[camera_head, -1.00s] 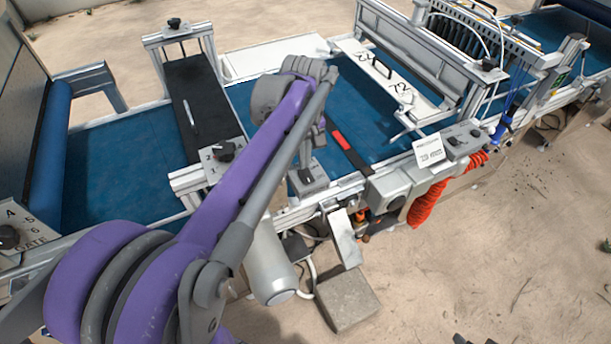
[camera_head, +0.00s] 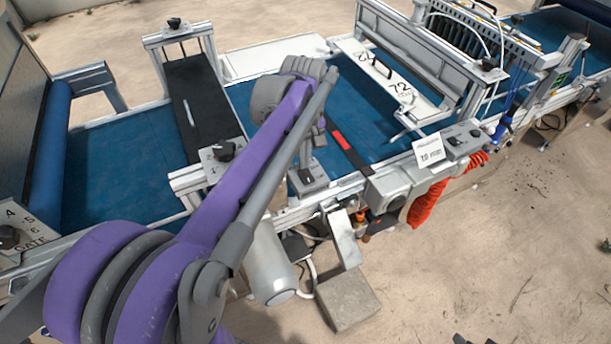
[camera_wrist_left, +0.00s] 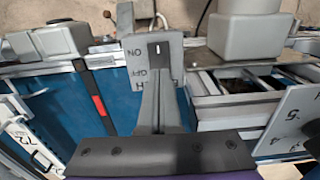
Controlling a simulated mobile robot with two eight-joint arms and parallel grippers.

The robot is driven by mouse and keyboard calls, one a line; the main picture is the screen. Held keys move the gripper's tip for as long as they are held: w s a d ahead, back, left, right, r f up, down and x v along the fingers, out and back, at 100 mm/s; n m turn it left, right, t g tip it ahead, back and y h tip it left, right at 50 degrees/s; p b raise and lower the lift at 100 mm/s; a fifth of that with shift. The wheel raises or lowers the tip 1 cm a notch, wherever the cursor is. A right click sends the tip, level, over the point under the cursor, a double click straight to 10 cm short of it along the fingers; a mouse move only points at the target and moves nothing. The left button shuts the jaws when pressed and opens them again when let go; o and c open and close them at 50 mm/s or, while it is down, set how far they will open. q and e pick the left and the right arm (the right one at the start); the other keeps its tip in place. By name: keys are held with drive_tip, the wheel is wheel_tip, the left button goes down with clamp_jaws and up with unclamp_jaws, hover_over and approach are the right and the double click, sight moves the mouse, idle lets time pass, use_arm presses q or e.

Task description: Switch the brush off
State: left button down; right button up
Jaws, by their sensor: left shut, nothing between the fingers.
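The brush switch is a grey box (camera_head: 308,182) with a dark toggle on the machine's front rail. In the left wrist view, its plate (camera_wrist_left: 137,60) shows upside-down ON and OFF lettering, and the dark toggle (camera_wrist_left: 158,47) with a light mark is in the middle. My left gripper (camera_head: 306,163) is shut and empty, coming down right at the switch. Its closed fingertips (camera_wrist_left: 158,74) overlap the lower part of the plate, just below the toggle in the wrist picture. I cannot tell whether they touch it. My right gripper is not in view.
A black bar with a red section (camera_head: 341,141) lies beside the switch over the blue belt (camera_head: 270,92). A grey knob box (camera_head: 222,160) stands to the left. A grey box (camera_head: 388,188) and a red hose (camera_head: 428,203) are to the right.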

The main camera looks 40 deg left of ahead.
sight(304, 171)
use_arm(q)
drive_tip(key=shift+f+b, duration=0.5)
drive_tip(key=shift+f, duration=0.45)
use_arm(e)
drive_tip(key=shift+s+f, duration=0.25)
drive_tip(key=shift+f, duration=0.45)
use_arm(q)
drive_tip(key=shift+r, duration=0.15)
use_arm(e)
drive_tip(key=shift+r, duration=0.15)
use_arm(q)
drive_tip(key=shift+r+p, duration=1.9)
drive_tip(key=shift+r, duration=1.55)
drive_tip(key=shift+f, duration=0.1)
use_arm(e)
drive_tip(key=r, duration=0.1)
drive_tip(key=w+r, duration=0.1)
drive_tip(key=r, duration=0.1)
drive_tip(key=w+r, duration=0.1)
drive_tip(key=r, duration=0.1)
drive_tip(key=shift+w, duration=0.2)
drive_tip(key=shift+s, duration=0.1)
use_arm(q)
drive_tip(key=s+d+f+m+t, duration=0.6)
drive_tip(key=s+d+f+m, duration=0.4)
drive_tip(key=d+m, duration=0.2)
drive_tip(key=shift+s+d+f+m, duration=0.3)
drive_tip(key=shift+d, duration=0.7)
